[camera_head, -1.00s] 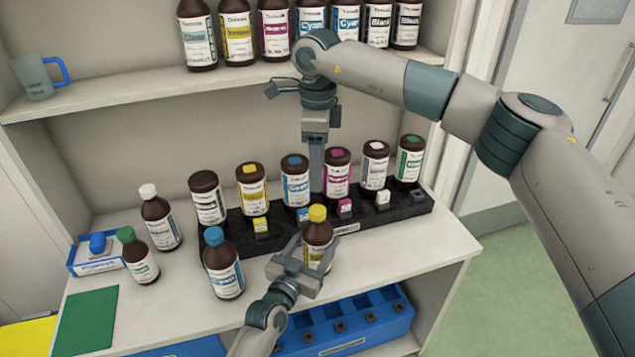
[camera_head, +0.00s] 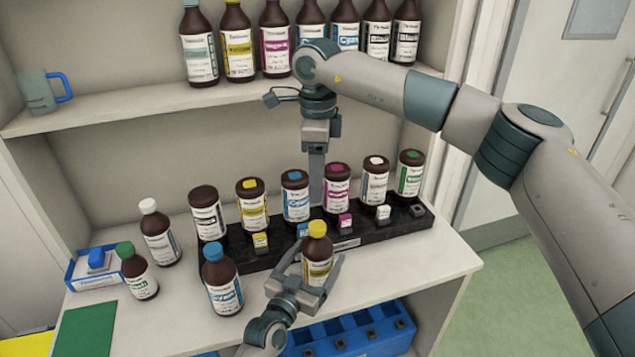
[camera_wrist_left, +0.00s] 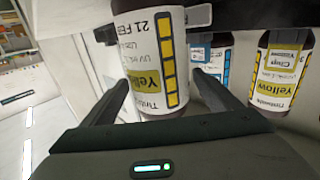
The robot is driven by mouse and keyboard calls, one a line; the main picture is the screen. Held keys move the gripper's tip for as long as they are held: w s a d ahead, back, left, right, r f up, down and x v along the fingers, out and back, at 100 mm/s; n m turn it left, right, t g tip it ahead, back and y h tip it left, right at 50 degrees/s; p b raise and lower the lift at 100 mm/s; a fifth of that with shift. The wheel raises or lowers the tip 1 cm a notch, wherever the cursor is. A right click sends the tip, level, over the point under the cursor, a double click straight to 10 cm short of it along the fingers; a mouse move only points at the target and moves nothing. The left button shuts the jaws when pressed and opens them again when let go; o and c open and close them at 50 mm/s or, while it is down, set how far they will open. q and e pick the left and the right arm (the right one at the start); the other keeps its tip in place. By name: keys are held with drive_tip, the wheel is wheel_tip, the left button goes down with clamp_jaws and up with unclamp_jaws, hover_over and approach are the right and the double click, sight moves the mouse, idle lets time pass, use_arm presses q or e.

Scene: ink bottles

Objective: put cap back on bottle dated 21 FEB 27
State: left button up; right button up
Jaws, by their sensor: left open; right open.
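The yellow-labelled brown bottle (camera_head: 317,268) stands upright near the front of the counter, with a yellow cap (camera_head: 318,229) on its top. In the left wrist view its label (camera_wrist_left: 150,60) reads "21 FE…" and "Yellow", upside down; the rest of the date is cut off. My left gripper (camera_head: 320,250) is open, its fingers on either side of this bottle with a gap showing at the right finger. My right gripper (camera_head: 316,200) points down behind the bottle, by the black rack; it is seen edge-on and holds nothing visible.
A black rack (camera_head: 345,244) holds several bottles with small coloured blocks in front. Blue-capped (camera_head: 222,280), green-capped (camera_head: 138,270) and white-capped (camera_head: 159,232) bottles stand left. A blue tray (camera_head: 85,270) and green mat (camera_head: 85,330) lie farther left. The counter right of the rack is clear.

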use_arm(q)
drive_tip(key=b+v, duration=0.3)
drive_tip(key=v, duration=1.4)
drive_tip(key=shift+s, duration=0.15)
